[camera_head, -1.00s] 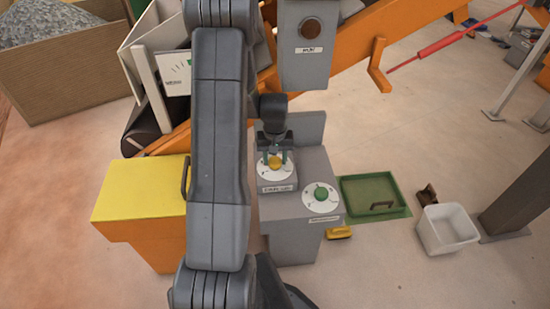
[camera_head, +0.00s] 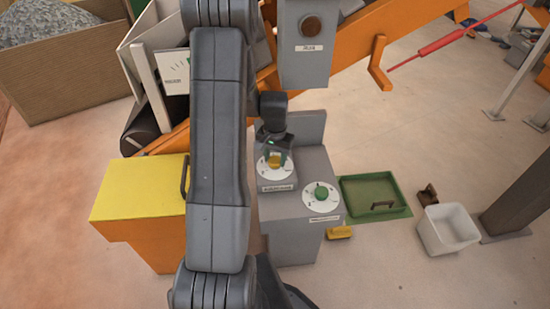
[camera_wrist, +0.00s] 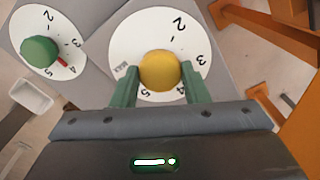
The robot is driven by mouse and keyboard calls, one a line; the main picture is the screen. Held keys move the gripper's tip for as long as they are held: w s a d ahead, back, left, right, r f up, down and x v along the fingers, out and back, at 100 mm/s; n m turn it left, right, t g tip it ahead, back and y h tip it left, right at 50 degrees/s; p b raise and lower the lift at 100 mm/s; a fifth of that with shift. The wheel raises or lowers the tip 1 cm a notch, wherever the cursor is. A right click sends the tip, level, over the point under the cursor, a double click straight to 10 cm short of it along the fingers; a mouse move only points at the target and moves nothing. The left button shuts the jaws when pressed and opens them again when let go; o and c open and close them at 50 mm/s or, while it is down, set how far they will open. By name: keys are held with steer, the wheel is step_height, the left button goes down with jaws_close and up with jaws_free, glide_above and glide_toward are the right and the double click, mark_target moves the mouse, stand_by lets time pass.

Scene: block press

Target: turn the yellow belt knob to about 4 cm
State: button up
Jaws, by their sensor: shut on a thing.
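The yellow knob (camera_wrist: 159,71) sits in the middle of a white dial (camera_wrist: 126,48) in the wrist view. The dial bears the numbers 2, 3, 4 and 5 and a small word beside them. My gripper (camera_wrist: 160,82) has a green finger on each side of the knob and is shut on it. The knob's pointer does not show, so I cannot tell its reading. In the head view the yellow knob (camera_head: 274,161) sits on the grey console (camera_head: 290,220), with my gripper (camera_head: 275,157) over it.
A green knob (camera_head: 321,193) on its own dial is close by on the right of the console; its red mark shows in the wrist view. A yellow-topped orange box (camera_head: 140,190) stands left. A green tray (camera_head: 360,190) and white bin (camera_head: 448,228) are on the floor at right.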

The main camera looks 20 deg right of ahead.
mark_target(275, 160)
steer(key=m, duration=0.8)
steer(key=shift+m+b, duration=0.3)
steer(key=shift+b, duration=0.1)
stand_by(0.4)
steer(key=o, duration=1)
step_height(275, 160, up, 14)
steer(key=shift+f+p, duration=0.1)
steer(key=shift+p, duration=0.9)
